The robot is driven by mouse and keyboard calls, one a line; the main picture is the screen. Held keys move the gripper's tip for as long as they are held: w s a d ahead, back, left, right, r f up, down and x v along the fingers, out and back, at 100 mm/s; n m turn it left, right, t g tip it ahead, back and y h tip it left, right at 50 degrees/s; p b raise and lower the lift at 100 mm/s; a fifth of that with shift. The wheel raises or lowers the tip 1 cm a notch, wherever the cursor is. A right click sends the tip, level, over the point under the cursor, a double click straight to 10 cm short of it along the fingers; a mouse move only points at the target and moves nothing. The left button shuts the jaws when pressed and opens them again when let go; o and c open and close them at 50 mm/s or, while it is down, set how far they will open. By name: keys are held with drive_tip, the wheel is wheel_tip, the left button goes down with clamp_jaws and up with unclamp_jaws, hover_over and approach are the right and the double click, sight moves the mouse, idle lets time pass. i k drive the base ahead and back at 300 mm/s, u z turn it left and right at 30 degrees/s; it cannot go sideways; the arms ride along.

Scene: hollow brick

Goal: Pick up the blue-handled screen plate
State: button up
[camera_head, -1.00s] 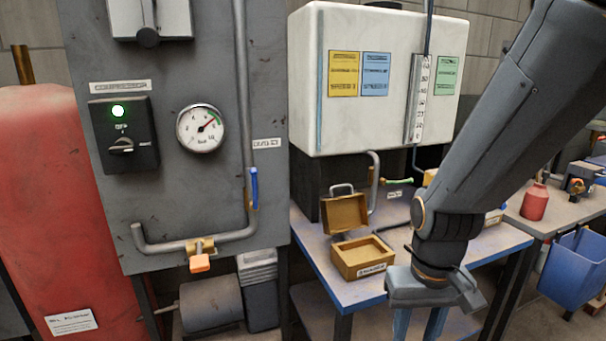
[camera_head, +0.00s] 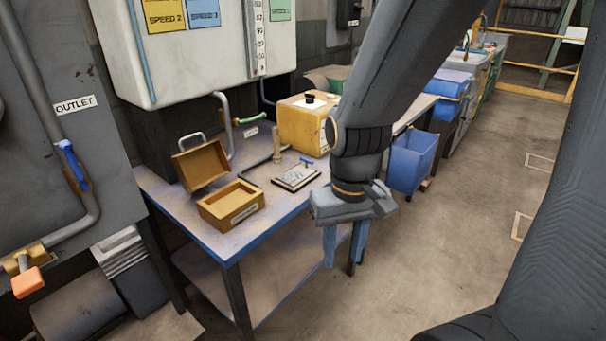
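The screen plate (camera_head: 296,177) lies flat on the blue-edged table, right of the open wooden box. It is a small pale rectangle with a dark frame, and a small blue handle (camera_head: 306,162) stands up at its far edge. My gripper (camera_head: 344,247) hangs in front of the table's right part, to the right of the plate and nearer the camera. Its two blue fingers point down and are apart, with nothing seen between them. My arm hides part of the table's right end.
The table (camera_head: 240,240) carries an open wooden box (camera_head: 230,205), a yellow container (camera_head: 303,126) and a wooden-handled tool (camera_head: 277,146) behind the plate. A white tank (camera_head: 190,50) overhangs the table's back. A blue bin (camera_head: 411,160) stands to the right.

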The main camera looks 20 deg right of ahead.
sight(293, 178)
drive_tip(key=z, duration=1.85)
drive_tip(key=i, duration=1.6)
drive_tip(key=u, duration=3.05)
